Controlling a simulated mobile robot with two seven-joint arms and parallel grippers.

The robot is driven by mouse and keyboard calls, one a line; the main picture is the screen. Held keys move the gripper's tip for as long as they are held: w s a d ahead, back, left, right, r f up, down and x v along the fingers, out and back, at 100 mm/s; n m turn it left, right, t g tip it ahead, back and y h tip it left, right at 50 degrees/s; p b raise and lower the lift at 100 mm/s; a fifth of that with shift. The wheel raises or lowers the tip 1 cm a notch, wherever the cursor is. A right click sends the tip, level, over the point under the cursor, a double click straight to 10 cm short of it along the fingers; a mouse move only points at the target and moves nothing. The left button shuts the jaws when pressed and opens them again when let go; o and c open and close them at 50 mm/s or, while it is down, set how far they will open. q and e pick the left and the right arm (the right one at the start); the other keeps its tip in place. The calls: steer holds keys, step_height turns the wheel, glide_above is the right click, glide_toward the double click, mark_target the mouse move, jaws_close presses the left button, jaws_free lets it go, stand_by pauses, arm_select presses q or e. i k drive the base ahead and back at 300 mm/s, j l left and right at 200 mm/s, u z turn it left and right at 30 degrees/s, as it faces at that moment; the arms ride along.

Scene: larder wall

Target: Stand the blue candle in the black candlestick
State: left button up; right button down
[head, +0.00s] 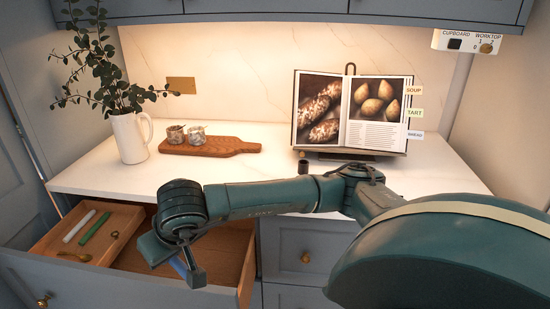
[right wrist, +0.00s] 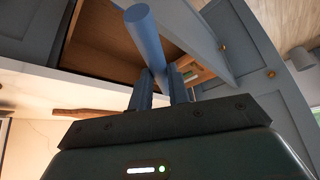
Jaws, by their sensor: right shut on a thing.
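The blue candle (right wrist: 146,36) is between the two fingers of my right gripper (right wrist: 157,82), which is shut on it; one end sticks out well past the fingers. In the head view my right gripper (head: 190,268) is over the open drawer, and the candle is hard to make out there. A small black upright thing (head: 303,163), which looks like the black candlestick, stands on the worktop in front of the book. It is just behind my right arm, and its base is hard to see. My left gripper is not in view.
The open drawer (head: 48,243) holds a white candle (head: 79,226), a green candle (head: 95,229), a spoon (head: 74,257) and small bits. On the worktop (head: 110,182) are a white jug (head: 131,138), a board (head: 225,147) with two jars, and a propped-up book (head: 376,130). The worktop's middle is clear.

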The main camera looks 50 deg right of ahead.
mark_target(304, 164)
steer(key=l+u, duration=0.2)
steer(key=l, duration=0.7)
steer(key=i+l, duration=0.1)
steer(key=l, duration=0.65)
steer(key=i+u, duration=0.05)
